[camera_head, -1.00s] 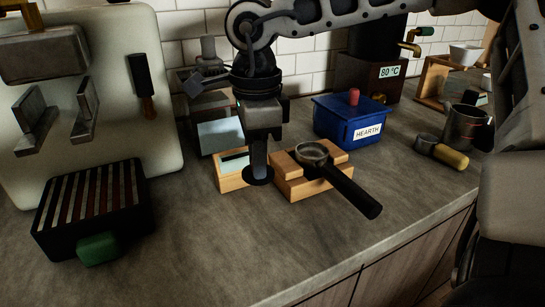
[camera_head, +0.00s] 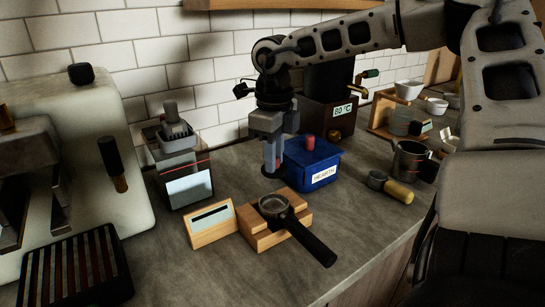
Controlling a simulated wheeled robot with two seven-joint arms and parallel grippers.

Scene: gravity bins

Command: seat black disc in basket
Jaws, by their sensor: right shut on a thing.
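The portafilter (camera_head: 312,243) rests on a stepped wooden stand (camera_head: 262,238), its black handle pointing to the front right. Its round metal basket (camera_head: 273,205) faces up, and the inside looks dark. My right gripper (camera_head: 271,155) points down behind and above the basket, beside the blue box. It is shut on the black disc (camera_head: 270,173), which shows only as a small dark shape at the fingertips. The disc is apart from the basket. My left gripper is not in view.
A blue box (camera_head: 312,168) with a red knob stands close right of the gripper. A grinder (camera_head: 185,180) and a small wooden block with a display (camera_head: 210,224) are at left. The front counter is clear.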

